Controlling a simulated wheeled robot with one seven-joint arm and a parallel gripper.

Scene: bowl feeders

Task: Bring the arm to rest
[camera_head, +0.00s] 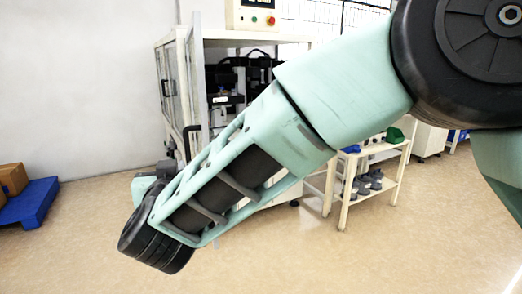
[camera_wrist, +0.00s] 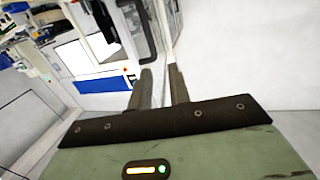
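My arm crosses the camera_head view from the upper right down to the lower left, held out in the air. Its far end bends away behind the links, and the gripper itself is hidden there. In the camera_wrist view my gripper (camera_wrist: 160,70) shows two dark fingers with a gap between them. Nothing is held in the gap. The view is tilted, and the fingers point toward a white machine and a pale wall.
A white machine cabinet (camera_head: 170,85) with a glazed door stands behind my arm. A small white shelf cart (camera_head: 344,212) holds grey parts, with a green bin (camera_head: 394,135) on top. A blue pallet (camera_head: 36,203) with cardboard boxes (camera_head: 13,178) is at left. Front floor is clear.

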